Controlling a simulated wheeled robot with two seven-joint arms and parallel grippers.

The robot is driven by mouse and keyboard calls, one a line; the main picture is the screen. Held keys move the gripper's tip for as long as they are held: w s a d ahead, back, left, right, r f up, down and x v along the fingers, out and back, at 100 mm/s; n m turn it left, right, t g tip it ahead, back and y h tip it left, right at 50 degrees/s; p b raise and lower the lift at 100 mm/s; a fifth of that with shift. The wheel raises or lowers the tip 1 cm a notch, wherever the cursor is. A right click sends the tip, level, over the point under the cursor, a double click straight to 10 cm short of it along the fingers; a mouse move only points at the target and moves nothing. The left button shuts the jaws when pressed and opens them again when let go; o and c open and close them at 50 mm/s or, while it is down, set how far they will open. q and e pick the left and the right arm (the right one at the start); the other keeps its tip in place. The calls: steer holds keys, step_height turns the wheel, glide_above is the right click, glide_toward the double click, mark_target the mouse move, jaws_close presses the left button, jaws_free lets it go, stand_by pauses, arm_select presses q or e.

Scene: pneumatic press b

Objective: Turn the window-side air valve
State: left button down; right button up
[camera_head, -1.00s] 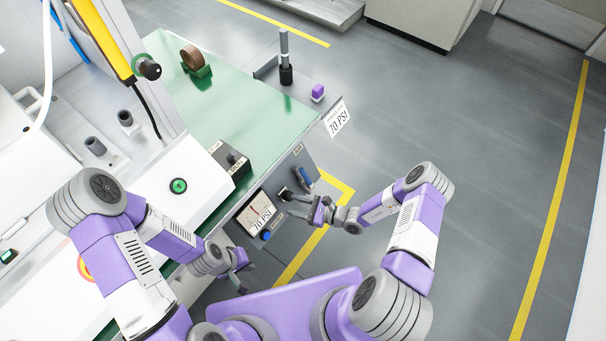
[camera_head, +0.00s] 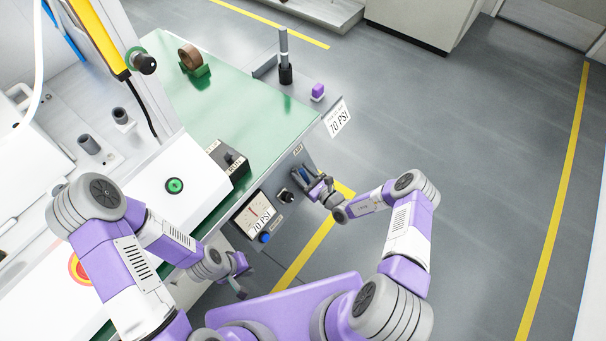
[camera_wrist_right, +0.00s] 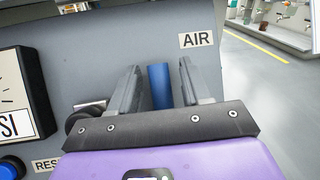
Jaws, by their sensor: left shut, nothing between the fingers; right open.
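The air valve's blue handle (camera_wrist_right: 160,86) stands upright on the grey front panel in the right wrist view, below and left of the AIR label (camera_wrist_right: 196,40). It also shows small in the head view (camera_head: 306,173). My right gripper (camera_head: 309,179) is open at the handle, with one finger on each side of it. A narrow gap shows on both sides in the wrist view; contact cannot be told. The valve body is hidden behind the gripper. My left gripper (camera_head: 241,284) is shut and empty, low in front of the bench, away from the valve.
The green bench top (camera_head: 235,105) lies above the panel. Open floor lies to the right.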

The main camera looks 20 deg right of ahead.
jaws_close()
stand_by(0.5)
